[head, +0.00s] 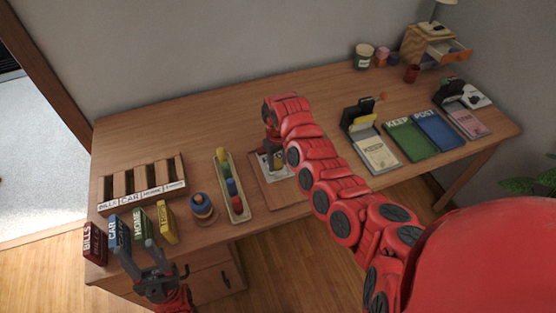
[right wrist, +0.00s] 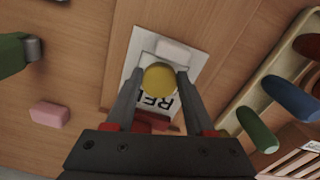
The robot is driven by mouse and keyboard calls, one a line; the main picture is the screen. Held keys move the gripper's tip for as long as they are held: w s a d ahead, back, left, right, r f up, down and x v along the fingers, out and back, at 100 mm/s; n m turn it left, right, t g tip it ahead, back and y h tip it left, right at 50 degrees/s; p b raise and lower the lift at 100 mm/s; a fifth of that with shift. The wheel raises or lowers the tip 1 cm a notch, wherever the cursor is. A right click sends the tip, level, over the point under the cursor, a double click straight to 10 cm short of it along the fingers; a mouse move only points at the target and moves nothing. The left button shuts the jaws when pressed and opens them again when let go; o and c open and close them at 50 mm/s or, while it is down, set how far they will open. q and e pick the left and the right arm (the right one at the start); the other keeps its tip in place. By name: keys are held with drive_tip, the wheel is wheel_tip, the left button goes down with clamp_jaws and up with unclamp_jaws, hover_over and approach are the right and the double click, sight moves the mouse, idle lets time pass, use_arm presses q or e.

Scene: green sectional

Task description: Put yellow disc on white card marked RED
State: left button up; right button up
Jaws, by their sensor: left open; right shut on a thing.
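The yellow disc (right wrist: 158,78) is between the fingertips of my right gripper (right wrist: 156,84) in the right wrist view. Behind it lies the white card (right wrist: 196,62), with black letters "RE" visible and the rest of the word covered by a finger and the disc. The disc is over the card; I cannot tell whether it touches it. In the head view my right gripper (head: 272,145) is over the card on a wooden board (head: 292,190), mostly hidden by my arm. My left gripper (head: 155,272) is open and empty at the table's front left edge.
A white block (right wrist: 172,50) lies at the card's far edge. Small books (head: 138,230) stand near my left gripper. Clipboards and folders (head: 405,138) lie to the right.

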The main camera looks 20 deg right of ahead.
drive_tip(key=shift+f, duration=0.1)
drive_tip(key=shift+f, duration=0.1)
drive_tip(key=o, duration=1.3)
